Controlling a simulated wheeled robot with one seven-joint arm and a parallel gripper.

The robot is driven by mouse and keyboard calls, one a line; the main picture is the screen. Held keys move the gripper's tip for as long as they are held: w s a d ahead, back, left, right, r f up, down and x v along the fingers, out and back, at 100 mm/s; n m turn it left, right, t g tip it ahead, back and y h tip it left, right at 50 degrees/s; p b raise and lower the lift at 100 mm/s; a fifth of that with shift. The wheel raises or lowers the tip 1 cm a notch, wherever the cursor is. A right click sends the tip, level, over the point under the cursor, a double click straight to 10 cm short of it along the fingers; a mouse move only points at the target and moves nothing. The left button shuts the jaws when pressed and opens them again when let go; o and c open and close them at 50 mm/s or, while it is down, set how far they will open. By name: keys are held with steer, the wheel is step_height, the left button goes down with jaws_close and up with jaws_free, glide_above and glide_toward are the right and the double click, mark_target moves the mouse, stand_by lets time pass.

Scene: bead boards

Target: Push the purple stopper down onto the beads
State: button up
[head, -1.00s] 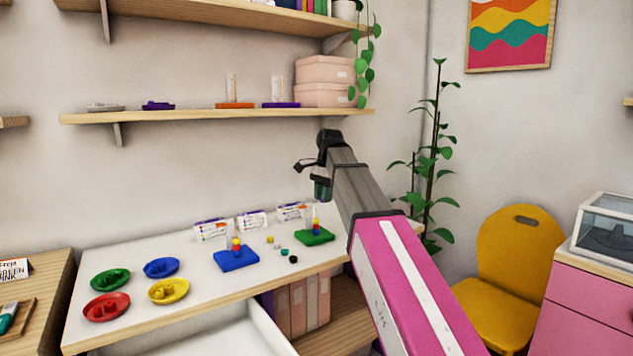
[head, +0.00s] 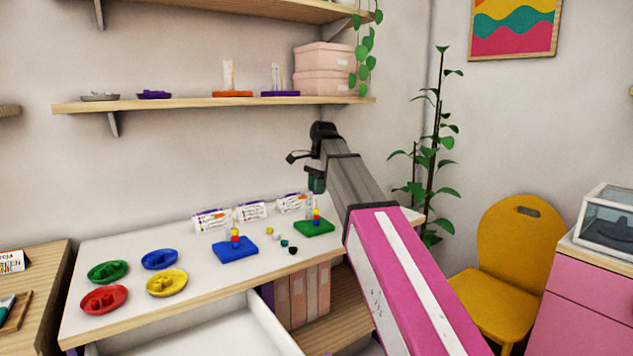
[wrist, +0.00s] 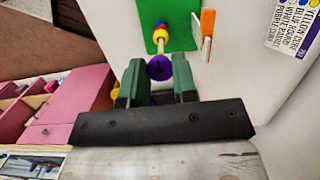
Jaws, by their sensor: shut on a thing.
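In the wrist view the purple stopper (wrist: 159,68) is round and sits between the two green fingers of my gripper (wrist: 159,80), which is shut on it. Just past it, a pale peg (wrist: 160,47) with red, yellow and blue beads (wrist: 161,32) stands on the green board (wrist: 183,33). The stopper overlaps the peg's end in this view; I cannot tell whether they touch. In the head view my gripper (head: 316,184) is above the green board (head: 318,228) and its beads (head: 316,216). The stopper cannot be made out there.
A blue board (head: 236,250) with its own beads stands to the left. Small loose beads (head: 284,243) lie between the boards. White cards (head: 251,210) stand behind. Coloured dishes (head: 166,284) are at the left of the table. An open drawer (head: 215,330) juts out in front.

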steer(key=shift+f, duration=0.35)
steer(key=shift+f, duration=2.25)
stand_by(1.1)
stand_by(0.4)
steer(key=o, duration=1)
steer(key=shift+c, duration=0.2)
steer(key=shift+r, duration=0.1)
